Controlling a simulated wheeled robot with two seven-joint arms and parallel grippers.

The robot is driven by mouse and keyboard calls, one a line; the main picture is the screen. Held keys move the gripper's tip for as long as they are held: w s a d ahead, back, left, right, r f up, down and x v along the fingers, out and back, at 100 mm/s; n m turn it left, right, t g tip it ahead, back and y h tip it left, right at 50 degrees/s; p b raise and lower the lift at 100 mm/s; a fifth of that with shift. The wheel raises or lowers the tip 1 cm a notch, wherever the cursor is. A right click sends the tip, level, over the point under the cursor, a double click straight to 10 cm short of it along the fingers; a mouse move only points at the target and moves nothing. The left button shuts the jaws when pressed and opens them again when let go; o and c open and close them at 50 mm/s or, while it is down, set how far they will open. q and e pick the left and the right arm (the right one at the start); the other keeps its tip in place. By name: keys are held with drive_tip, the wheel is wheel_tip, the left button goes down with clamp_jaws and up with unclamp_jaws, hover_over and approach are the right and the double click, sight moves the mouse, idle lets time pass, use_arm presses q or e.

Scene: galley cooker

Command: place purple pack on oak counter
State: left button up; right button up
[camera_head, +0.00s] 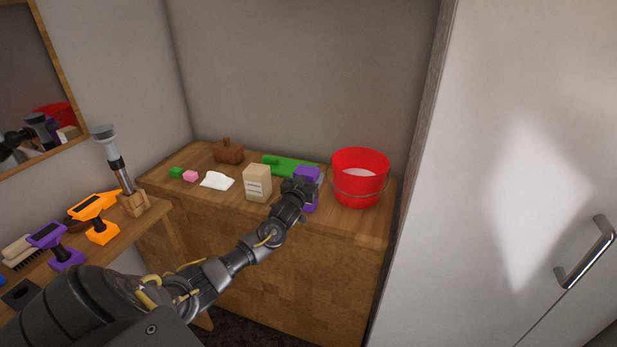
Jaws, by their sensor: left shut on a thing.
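The purple pack (308,175) is in the head view, between the beige carton and the red bucket. My left gripper (303,187) is shut on it, and the gripper hides part of the pack. The pack is at the front part of the oak counter (225,207). I cannot tell whether its underside touches the counter top. My right gripper is not in view.
A red bucket (359,180) stands just right of the pack. A beige carton (257,184) is to its left and a green object (288,165) lies behind. Several small items stand at the left. A white door (510,150) bounds the right side.

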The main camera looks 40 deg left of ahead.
use_arm(q)
drive_tip(key=shift+f, duration=0.1)
drive_tip(key=o, duration=1.1)
drive_tip(key=shift+c, duration=0.2)
drive_tip(key=b+v, duration=0.1)
drive_tip(key=v, duration=1.1)
drive_tip(key=shift+b, duration=0.3)
